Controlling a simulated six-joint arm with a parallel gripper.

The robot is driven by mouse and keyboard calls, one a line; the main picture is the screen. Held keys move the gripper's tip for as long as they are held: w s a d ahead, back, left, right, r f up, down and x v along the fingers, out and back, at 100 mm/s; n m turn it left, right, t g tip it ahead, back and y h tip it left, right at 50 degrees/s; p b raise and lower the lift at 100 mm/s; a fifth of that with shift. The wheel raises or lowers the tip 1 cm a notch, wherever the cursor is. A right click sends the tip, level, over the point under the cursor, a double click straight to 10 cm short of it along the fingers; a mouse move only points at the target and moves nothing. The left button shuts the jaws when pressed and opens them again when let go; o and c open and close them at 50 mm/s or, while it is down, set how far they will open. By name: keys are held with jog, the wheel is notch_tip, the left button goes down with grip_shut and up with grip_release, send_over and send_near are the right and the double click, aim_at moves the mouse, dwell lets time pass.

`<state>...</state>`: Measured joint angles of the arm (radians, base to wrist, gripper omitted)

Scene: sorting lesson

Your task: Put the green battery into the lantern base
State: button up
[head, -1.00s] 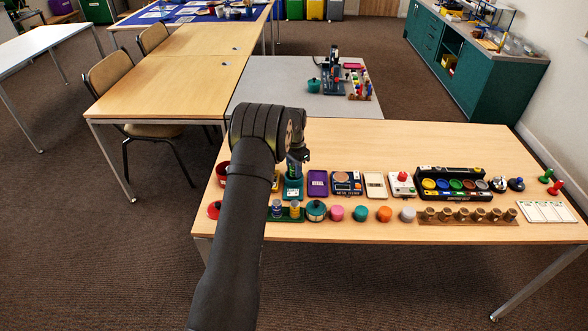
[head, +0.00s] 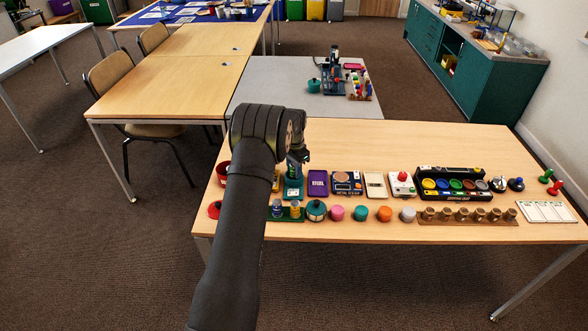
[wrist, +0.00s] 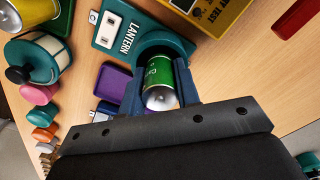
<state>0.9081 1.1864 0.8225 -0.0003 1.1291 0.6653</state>
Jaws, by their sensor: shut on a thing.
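My gripper (wrist: 155,85) is shut on the green battery (wrist: 158,72) in the wrist view. The battery's silver end faces the camera. The teal lantern base (wrist: 112,30), marked LANTERN, lies just beyond it, and the battery is lined up over its round dark cup. I cannot tell whether the battery's far end is inside the cup or just above it. In the head view my gripper (head: 297,160) is over the lantern base (head: 292,190), and my arm hides part of that spot.
A yellow tester (wrist: 222,14) stands beside the lantern base. A purple tray (head: 318,183) and a scale (head: 347,183) are to its right. A teal-lidded pot (head: 316,210) and a row of coloured knobs run along the front. The back of the table is clear.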

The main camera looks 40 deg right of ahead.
jog(key=shift+s+a+f, duration=0.1)
jog(key=shift+a+f, duration=0.05)
jog(key=shift+f, duration=0.6)
jog(key=o, duration=0.8)
jog(key=shift+s+f, duration=0.1)
jog(key=shift+s, duration=0.05)
jog(key=shift+d+r, duration=0.2)
jog(key=shift+r, duration=0.7)
jog(key=shift+w+r, duration=0.2)
jog(key=shift+r, duration=2.1)
jog(key=shift+a+r, duration=0.1)
jog(key=shift+r, duration=2.45)
